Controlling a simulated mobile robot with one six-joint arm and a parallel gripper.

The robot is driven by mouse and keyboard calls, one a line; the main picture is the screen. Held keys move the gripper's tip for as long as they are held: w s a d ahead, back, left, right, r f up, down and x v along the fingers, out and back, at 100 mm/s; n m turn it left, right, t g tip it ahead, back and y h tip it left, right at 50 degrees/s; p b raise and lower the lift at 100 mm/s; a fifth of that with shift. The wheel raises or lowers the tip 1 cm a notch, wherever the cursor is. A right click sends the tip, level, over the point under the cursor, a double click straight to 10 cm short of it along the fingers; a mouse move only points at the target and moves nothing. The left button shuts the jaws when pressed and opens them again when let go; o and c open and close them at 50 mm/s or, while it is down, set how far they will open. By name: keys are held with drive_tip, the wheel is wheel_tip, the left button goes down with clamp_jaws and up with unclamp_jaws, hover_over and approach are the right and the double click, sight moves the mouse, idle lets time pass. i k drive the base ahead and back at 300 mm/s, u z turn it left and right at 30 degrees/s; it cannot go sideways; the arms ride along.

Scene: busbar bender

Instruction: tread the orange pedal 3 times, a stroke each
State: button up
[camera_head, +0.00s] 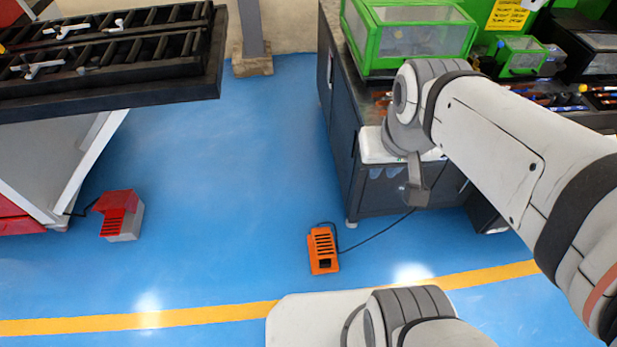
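The orange pedal (323,252) lies on the blue floor near the middle of the picture, in front of the dark cabinet. Its slotted top faces up and a black cable runs from it to the right. My gripper (417,192) shows as a grey part pointing down from the end of my arm, right of the pedal and higher in the picture. It appears apart from the pedal. I cannot make out two separate fingers, so whether it is open or shut is unclear. Nothing is seen in it.
A red and grey pedal (119,215) stands on the floor at the left, by the roller table (170,92). The dark cabinet (343,140) with green guarded machines (415,35) is behind my arm. A yellow line (200,318) crosses the floor. Floor left of the orange pedal is clear.

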sight(323, 239)
drive_tip(key=u, duration=1.7)
drive_tip(key=k, duration=1.35)
drive_tip(key=z, duration=0.9)
drive_tip(key=i, duration=1)
drive_tip(key=z, duration=0.05)
